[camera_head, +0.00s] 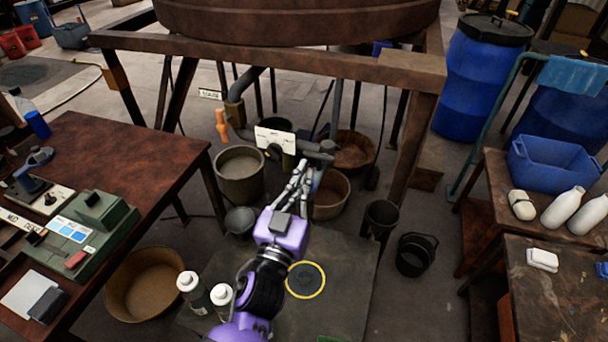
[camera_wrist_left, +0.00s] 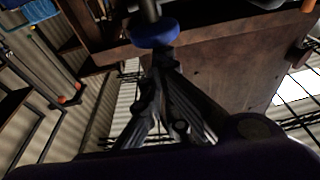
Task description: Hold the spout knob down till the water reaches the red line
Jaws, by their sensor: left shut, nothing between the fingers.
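My left gripper (camera_head: 302,168) is shut and empty, reaching forward to the pipework under the big brown vat. In the left wrist view its closed fingers (camera_wrist_left: 162,62) end right at a round blue knob (camera_wrist_left: 152,34) on a grey stem; I cannot tell whether they touch. A grey pipe (camera_head: 312,147) with a white plate (camera_head: 274,139) runs beside the gripper in the head view. A round grey bucket (camera_head: 241,168) stands under the left part of the pipework. I cannot make out a red line or a water level. My right gripper is not in view.
An orange handle (camera_head: 222,125) sits left of the pipe. Brown tubs (camera_head: 330,196) and a dark bucket (camera_head: 415,254) stand on the floor. A brown table (camera_head: 130,150) is at left, and benches with a blue crate (camera_head: 555,165) are at right. The vat's frame (camera_head: 260,54) crosses above.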

